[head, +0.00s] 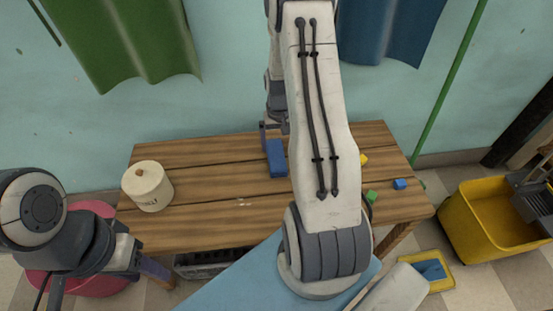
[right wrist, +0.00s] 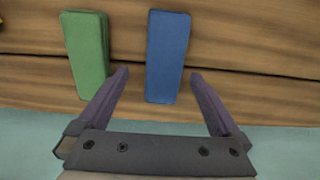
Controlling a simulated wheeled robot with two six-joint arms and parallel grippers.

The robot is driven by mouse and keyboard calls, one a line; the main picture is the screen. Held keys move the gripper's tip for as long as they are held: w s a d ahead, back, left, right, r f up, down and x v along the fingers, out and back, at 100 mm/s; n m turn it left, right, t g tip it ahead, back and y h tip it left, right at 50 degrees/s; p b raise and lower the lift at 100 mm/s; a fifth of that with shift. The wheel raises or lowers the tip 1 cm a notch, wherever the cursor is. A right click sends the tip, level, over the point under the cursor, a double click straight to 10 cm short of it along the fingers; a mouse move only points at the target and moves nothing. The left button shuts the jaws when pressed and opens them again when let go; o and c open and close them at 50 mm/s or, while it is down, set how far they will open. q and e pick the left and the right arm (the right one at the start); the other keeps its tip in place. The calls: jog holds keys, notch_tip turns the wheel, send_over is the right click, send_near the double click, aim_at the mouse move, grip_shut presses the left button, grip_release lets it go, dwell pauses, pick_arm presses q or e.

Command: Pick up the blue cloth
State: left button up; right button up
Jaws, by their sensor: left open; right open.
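A blue cloth (head: 277,158), folded into a flat oblong, lies on the wooden table near its back edge. In the right wrist view the blue cloth (right wrist: 168,55) lies ahead of the jaws, roughly centred between them. My right gripper (head: 272,136) is at the table's back edge, partly hidden by its own arm. It is open in the right wrist view (right wrist: 158,80), with nothing held. My left gripper (head: 155,268) is low at the left, by the table's front left corner, open and apart from the cloth.
A green oblong (right wrist: 87,52) lies beside the blue cloth; my arm hides it in the head view. A lidded cream jar (head: 150,190) stands on the table's left. Small blocks, including a blue one (head: 400,184), lie right. A yellow bucket (head: 492,220) stands on the floor.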

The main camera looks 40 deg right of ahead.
aim_at(276, 154)
jog(key=f, duration=0.1)
jog(key=f+b, duration=0.1)
jog(key=f, duration=0.1)
jog(key=f+b, duration=0.1)
jog(key=f, duration=0.1)
jog(key=shift+w+a, duration=0.2)
jog(key=shift+w, duration=0.05)
jog(key=c, duration=1.5)
jog(key=shift+o, duration=0.2)
jog(key=shift+r+p, duration=0.3)
jog(key=shift+r, duration=0.25)
jog(key=r, duration=0.1)
jog(key=r+p, duration=0.1)
jog(key=r, duration=0.2)
jog(key=shift+s+d+p, duration=0.2)
jog(key=shift+s+p, duration=0.1)
jog(key=s+d+r+p, duration=0.2)
jog(key=s+d+r, duration=0.3)
jog(key=s, duration=0.4)
jog(key=shift+s+r+p, duration=0.35)
jog(key=shift+s+r, duration=0.05)
jog(key=shift+r, duration=0.05)
